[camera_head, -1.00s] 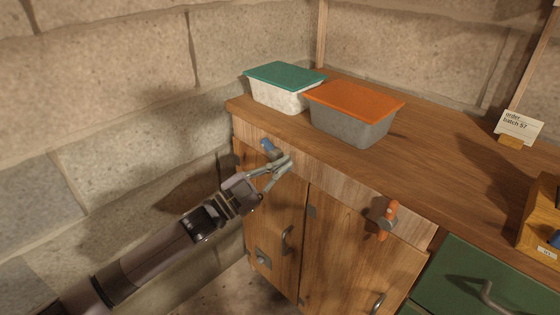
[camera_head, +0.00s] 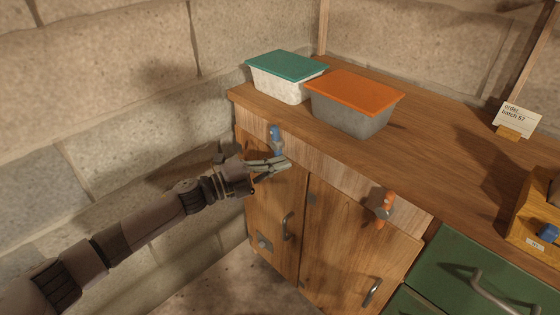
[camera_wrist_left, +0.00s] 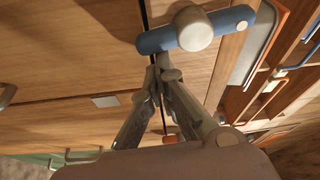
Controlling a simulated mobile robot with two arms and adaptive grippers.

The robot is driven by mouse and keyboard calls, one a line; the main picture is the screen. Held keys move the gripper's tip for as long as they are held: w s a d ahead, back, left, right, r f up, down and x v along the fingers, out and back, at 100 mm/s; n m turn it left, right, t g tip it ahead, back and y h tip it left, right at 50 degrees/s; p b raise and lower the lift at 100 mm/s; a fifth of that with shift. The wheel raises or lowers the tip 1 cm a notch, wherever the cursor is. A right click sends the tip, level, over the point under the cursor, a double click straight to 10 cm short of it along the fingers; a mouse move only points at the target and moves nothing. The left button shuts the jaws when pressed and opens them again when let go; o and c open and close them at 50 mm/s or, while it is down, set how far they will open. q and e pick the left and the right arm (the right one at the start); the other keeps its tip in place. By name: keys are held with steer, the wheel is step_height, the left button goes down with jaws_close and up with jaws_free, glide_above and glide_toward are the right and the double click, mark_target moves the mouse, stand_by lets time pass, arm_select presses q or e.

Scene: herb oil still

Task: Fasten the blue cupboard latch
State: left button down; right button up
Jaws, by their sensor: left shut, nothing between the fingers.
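The blue cupboard latch (camera_head: 274,133), a blue bar on a grey knob, sits on the wooden rail above the left cupboard door (camera_head: 265,195). It stands about upright in the head view; its lower part is partly hard to see there. In the left wrist view the blue latch (camera_wrist_left: 158,40) lies across the top of the picture, its left end reaching over the dark gap between rail and door. My left gripper (camera_head: 287,163) is shut and empty, just below the latch in the head view. The wrist view shows its fingertips (camera_wrist_left: 166,76) together, close to the bar; contact cannot be told. My right gripper is not in view.
An orange latch (camera_head: 386,208) stands upright above the right door (camera_head: 345,245). A teal-lidded box (camera_head: 285,82) and an orange-lidded box (camera_head: 350,110) stand on the counter above. Door handles (camera_head: 287,226) stick out below. A stone wall (camera_head: 110,150) is at the left.

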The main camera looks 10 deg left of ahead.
arm_select(q)
steer(key=shift+w+a+f+m+y, duration=0.1)
steer(key=shift+a+f+m+y, duration=0.05)
steer(key=shift+m, duration=0.35)
steer(key=shift+w+a+f+m+y, duration=0.1)
steer(key=shift+m+y, duration=0.05)
steer(key=shift+m, duration=0.35)
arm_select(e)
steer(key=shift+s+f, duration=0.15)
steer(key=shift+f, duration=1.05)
arm_select(q)
steer(key=shift+d+p, duration=0.1)
steer(key=shift+p, duration=0.25)
